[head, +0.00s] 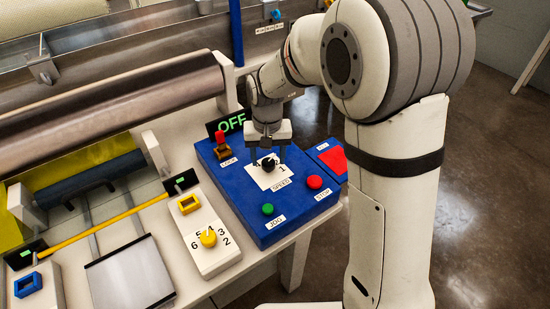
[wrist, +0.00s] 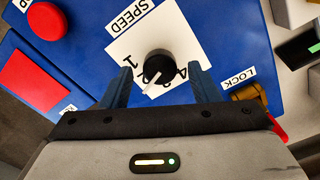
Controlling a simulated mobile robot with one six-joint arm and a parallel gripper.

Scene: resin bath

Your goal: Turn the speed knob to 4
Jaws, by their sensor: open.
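The speed knob (wrist: 158,68) is black and round with a white pointer line, on a white square plate (wrist: 125,48) marked SPEED. In the wrist view its pointer aims down and slightly left, over numerals partly covered; a 1 shows to its left and a 4 to its right. The knob (head: 268,163) also shows in the head view on the blue control box (head: 240,200). My gripper (wrist: 160,70) is open, one finger on each side of the knob, with visible gaps. In the head view my gripper (head: 267,148) is directly above the plate, pointing down.
On the box are a green JOG button (head: 267,209), a red STOP button (head: 314,182) and a red-tipped LOCK switch (head: 222,146). A display (head: 230,124) reads OFF. A yellow numbered knob (head: 208,238) is on a white panel left.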

